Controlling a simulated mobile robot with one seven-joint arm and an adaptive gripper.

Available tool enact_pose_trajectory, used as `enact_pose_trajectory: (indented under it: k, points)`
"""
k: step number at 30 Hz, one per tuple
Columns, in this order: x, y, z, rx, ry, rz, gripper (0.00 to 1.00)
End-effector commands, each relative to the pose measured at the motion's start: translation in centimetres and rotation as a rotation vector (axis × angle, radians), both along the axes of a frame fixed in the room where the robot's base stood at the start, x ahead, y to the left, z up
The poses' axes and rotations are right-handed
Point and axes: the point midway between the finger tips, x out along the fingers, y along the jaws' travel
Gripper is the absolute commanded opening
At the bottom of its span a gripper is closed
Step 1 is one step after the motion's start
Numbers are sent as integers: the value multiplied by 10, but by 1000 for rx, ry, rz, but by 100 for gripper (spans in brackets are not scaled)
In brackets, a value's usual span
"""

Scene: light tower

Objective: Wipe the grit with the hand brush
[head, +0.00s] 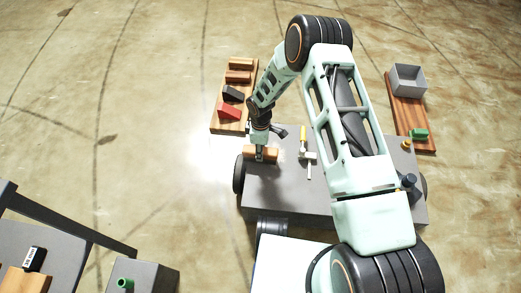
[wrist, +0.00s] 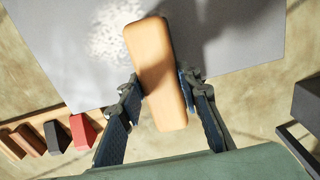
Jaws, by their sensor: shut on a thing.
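The hand brush (wrist: 158,70) is a tan wooden block with rounded corners. My gripper (wrist: 160,88) is shut across it, one dark finger on each side, and the brush also shows in the head view (head: 268,154) at the left part of the grey top. A pale speckled patch that looks like the grit (wrist: 115,32) lies on the grey surface (wrist: 240,45), up and left of the brush in the wrist view. The bristles are hidden under the block. I cannot tell whether the brush touches the surface. The grit is not clear in the head view.
A wooden board (head: 218,128) with brown, black and red blocks lies beyond the grey top. A yellow-handled tool (head: 303,138) stands close right of my gripper. A second board (head: 411,120) at right holds a grey bin (head: 408,79) and a green piece (head: 419,134).

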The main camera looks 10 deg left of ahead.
Motion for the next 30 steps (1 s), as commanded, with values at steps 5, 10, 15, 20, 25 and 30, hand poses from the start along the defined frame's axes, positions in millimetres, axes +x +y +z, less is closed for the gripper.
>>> enact_pose_trajectory:
  k: [5, 10, 15, 20, 25, 30]
  points:
    - [0, 0, -2, 0, -1, 0, 12]
    - [0, 0, -6, 0, -1, 0, 12]
    - [0, 0, -10, 0, -1, 0, 12]
    - [0, 0, -13, 0, -1, 0, 12]
    - [0, 0, -16, 0, -1, 0, 12]
    - [0, 0, -20, 0, -1, 0, 12]
